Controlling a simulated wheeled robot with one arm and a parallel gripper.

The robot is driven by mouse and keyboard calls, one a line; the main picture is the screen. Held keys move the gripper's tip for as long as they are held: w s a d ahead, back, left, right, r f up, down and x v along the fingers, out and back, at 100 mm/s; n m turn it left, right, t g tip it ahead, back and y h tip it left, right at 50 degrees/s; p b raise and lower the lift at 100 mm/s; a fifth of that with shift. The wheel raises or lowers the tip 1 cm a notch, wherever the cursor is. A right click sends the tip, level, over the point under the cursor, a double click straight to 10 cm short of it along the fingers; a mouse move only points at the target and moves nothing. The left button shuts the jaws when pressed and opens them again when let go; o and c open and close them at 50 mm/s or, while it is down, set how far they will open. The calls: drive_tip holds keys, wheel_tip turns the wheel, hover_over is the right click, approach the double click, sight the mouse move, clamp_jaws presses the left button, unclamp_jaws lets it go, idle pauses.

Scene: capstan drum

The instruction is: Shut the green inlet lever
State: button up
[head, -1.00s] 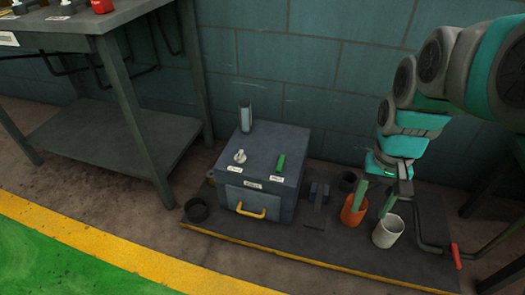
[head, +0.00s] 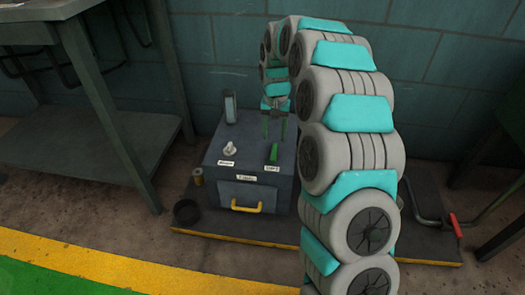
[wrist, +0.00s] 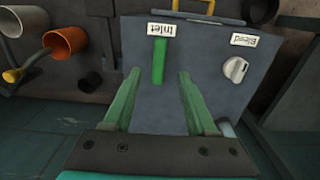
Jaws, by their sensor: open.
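The green inlet lever (head: 273,152) stands on top of the grey box (head: 216,156), at the right of its top face. In the wrist view the lever (wrist: 158,62) runs straight down from the "Inlet" label (wrist: 161,29). My gripper (head: 274,122) is open and empty, pointing down just above and behind the lever. In the wrist view its two green fingers (wrist: 158,77) lie either side of the lever's line, with gaps on both sides. I see no contact; whether the lever is between them in depth I cannot tell.
An upright gauge-like post (head: 230,107) stands at the box's back left.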

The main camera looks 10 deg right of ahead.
sight(274, 154)
wheel_tip(274, 154, down, 8)
drive_tip(key=shift+r+b, duration=0.15)
drive_tip(key=shift+b, duration=0.15)
clamp_jaws()
idle(0.5)
idle(1.0)
